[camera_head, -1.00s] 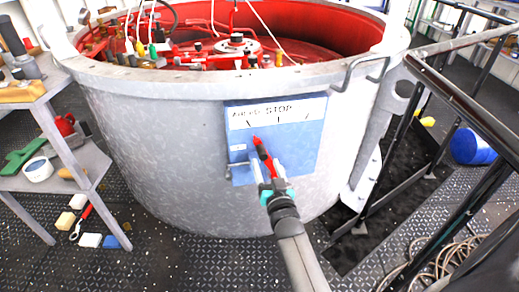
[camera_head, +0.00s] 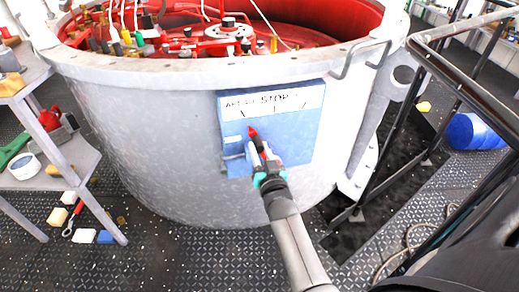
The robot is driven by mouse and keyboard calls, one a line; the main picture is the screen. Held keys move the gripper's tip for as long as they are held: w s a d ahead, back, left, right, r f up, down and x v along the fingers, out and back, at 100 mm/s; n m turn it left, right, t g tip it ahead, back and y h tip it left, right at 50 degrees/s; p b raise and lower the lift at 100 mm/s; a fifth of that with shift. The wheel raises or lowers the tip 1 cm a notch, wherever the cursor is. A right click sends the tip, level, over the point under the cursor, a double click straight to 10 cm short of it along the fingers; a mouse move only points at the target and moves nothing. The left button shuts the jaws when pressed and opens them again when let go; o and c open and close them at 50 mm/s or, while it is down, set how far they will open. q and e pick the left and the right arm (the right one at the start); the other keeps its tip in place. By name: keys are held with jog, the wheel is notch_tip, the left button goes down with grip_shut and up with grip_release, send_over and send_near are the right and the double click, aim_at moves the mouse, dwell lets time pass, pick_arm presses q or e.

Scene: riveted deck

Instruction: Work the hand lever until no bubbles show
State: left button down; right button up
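A blue panel (camera_head: 300,128) is fixed to the front of the large grey drum. It carries a white label strip (camera_head: 285,100) with the word STOP and dark tick marks below it. A hand lever (camera_head: 254,134) with a red tip and a dark shaft points up and left on the panel. My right gripper (camera_head: 262,158) is at the lever's lower part, its fingers close about it. Whether they grip the lever is too small to tell. The lever's lower end is hidden by the gripper. No bubbles can be made out. My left gripper is not in view.
The grey drum (camera_head: 150,130) is open on top, with red fittings inside. A shelf (camera_head: 70,165) with tools stands at the left. Black railings (camera_head: 440,75) and a blue barrel (camera_head: 474,132) are at the right. Small blocks and a wrench lie on the deck at lower left.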

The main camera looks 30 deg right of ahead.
grip_shut()
dwell(0.9)
